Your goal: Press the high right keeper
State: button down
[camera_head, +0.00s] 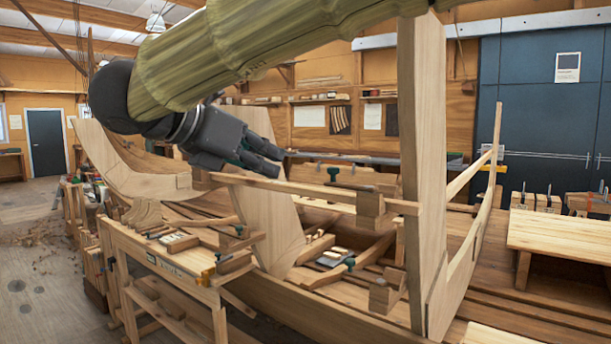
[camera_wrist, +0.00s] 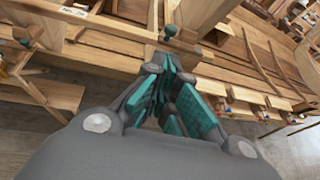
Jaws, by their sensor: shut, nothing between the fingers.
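A horizontal wooden bar (camera_head: 310,190) crosses the hull in the head view. A wooden block (camera_head: 371,203) sits at its right part, beside the tall upright board; it looks like the high right keeper, though I cannot be sure. Another block (camera_head: 385,292) is lower down. My gripper (camera_head: 279,161) is shut and empty, above the bar's left part and clearly left of the high block. In the wrist view my gripper (camera_wrist: 172,70) shows teal finger pads, with a green knob (camera_wrist: 170,31) beyond the fingertips. I cannot identify the high block in the wrist view.
The tall upright board (camera_head: 421,160) stands right of the high block. A green-handled clamp (camera_head: 333,173) is behind the bar. A workbench (camera_head: 165,258) with wood pieces stands at left. A slatted table (camera_head: 560,235) is at right. Open floor (camera_head: 45,290) lies far left.

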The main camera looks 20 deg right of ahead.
jog(key=shift+s+a+r+m, duration=0.6)
jog(key=shift+s+a+r, duration=0.1)
jog(key=shift+s+r, duration=0.3)
jog(key=shift+d, duration=0.1)
jog(key=p, duration=0.6)
send_near(332, 180)
jog(key=x, duration=0.5)
jog(key=shift+w+d, duration=0.1)
jog(key=shift+d, duration=0.05)
